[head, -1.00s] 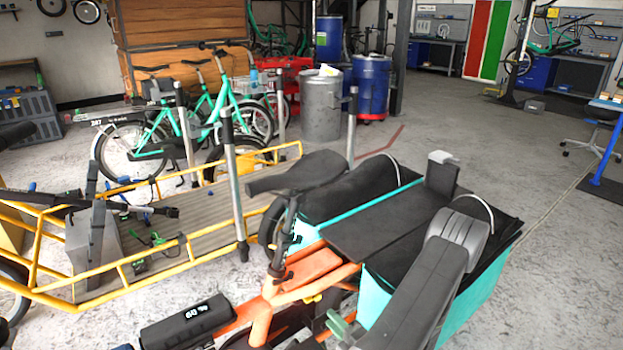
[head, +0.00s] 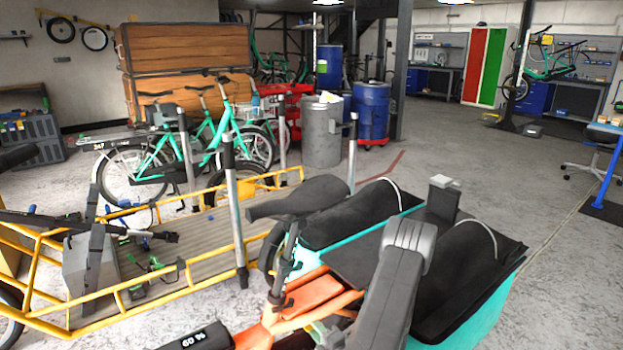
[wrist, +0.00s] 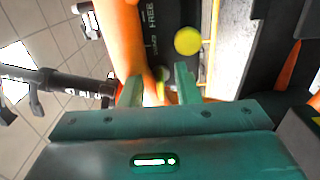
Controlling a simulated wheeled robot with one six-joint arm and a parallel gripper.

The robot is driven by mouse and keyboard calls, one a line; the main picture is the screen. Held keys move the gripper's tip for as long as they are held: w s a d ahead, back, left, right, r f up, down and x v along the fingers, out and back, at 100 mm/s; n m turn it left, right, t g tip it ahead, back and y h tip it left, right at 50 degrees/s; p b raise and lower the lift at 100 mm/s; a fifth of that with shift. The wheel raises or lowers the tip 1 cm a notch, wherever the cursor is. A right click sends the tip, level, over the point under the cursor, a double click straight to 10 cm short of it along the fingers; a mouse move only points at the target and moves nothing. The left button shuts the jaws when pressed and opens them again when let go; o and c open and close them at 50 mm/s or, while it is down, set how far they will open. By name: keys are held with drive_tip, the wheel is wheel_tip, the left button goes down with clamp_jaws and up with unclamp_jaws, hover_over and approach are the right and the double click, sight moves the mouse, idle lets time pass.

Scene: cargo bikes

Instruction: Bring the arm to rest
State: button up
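My arm (head: 388,290) rises from the bottom edge of the head view, in front of the orange and teal cargo bike. My gripper (wrist: 158,82) shows in the wrist view as two green fingers standing apart with nothing held between them. It points at the orange bike frame (wrist: 130,40) and a yellow round part (wrist: 188,41).
The bike's black saddle (head: 300,198) and teal-edged black cargo box (head: 480,275) are close around my arm. A black box with a lit display (head: 195,338) sits at the bottom edge. A yellow-framed cargo bike (head: 150,305) stands at left. Open floor (head: 450,140) lies behind and to the right.

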drive_tip(key=p+v, duration=0.1)
drive_tip(key=v, duration=1.3)
drive_tip(key=b+x, duration=0.1)
drive_tip(key=x, duration=1.3)
drive_tip(key=shift+w, duration=0.1)
drive_tip(key=shift+s+a+r+n+b, duration=0.2)
drive_tip(key=shift+n+b, duration=0.85)
drive_tip(key=shift+n, duration=1.8)
drive_tip(key=shift+s+a+r+n+b, duration=0.15)
drive_tip(key=shift+n+b, duration=0.95)
drive_tip(key=shift+n, duration=1.8)
drive_tip(key=shift+s+a+r+n+b, duration=0.15)
drive_tip(key=shift+n+b, duration=0.9)
drive_tip(key=shift+n, duration=1.8)
drive_tip(key=shift+r, duration=0.1)
